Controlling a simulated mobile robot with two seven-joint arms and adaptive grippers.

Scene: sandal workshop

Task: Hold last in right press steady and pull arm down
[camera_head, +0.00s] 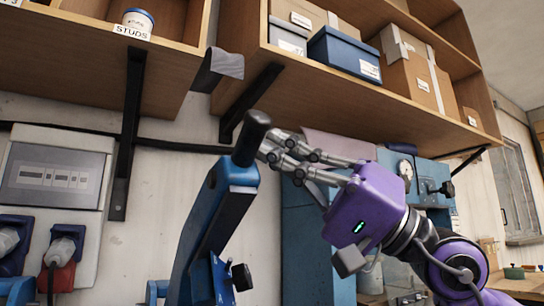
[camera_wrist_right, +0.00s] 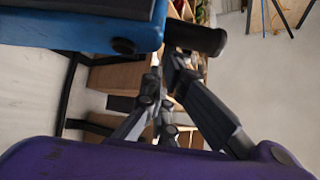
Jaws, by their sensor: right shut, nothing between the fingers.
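The blue press arm (camera_head: 212,215) rises steeply in the head view and ends in a black handle (camera_head: 251,138). My right gripper (camera_head: 271,147) comes in from the right, its fingertips beside the handle; whether they touch it I cannot tell. It is shut with nothing between its fingers. In the right wrist view the blue arm (camera_wrist_right: 85,28) and its black handle (camera_wrist_right: 196,38) lie across the top, just beyond the fingertips of my right gripper (camera_wrist_right: 167,58). My left gripper and the last are not in view.
Wooden shelves (camera_head: 310,92) with boxes and a studs tub (camera_head: 138,22) hang above. A grey electrical box (camera_head: 55,180) is on the wall at left. A blue machine with a gauge (camera_head: 403,169) stands behind my right gripper.

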